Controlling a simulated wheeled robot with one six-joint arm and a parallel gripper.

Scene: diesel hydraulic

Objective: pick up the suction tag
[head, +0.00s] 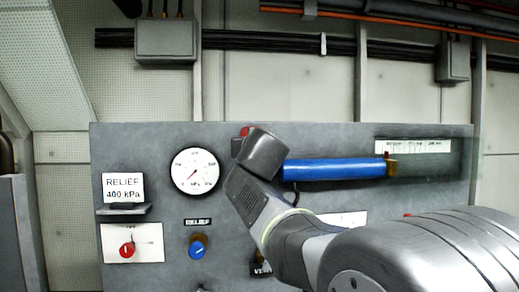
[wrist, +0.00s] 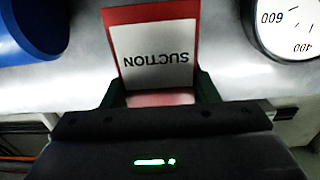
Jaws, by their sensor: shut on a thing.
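The suction tag (wrist: 156,62) is a white card with a red border. It shows upside down in the wrist view with the word SUCTION readable. My gripper (wrist: 160,93) is shut on it, with one dark finger at each side of its lower part. The tag's far end is in front of the grey panel; I cannot tell whether it touches the panel. In the head view my wrist hides the gripper and most or all of the tag. A small red patch shows at the wrist's upper left, and I cannot tell whether it is the tag.
The grey panel (head: 330,137) carries a dial gauge (head: 195,171), a blue cylinder (head: 333,169), a RELIEF 400 kPa card (head: 123,188) above a small ledge (head: 123,209), a red knob (head: 127,249) and a blue knob (head: 197,247). The blue cylinder and gauge flank the tag in the wrist view.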

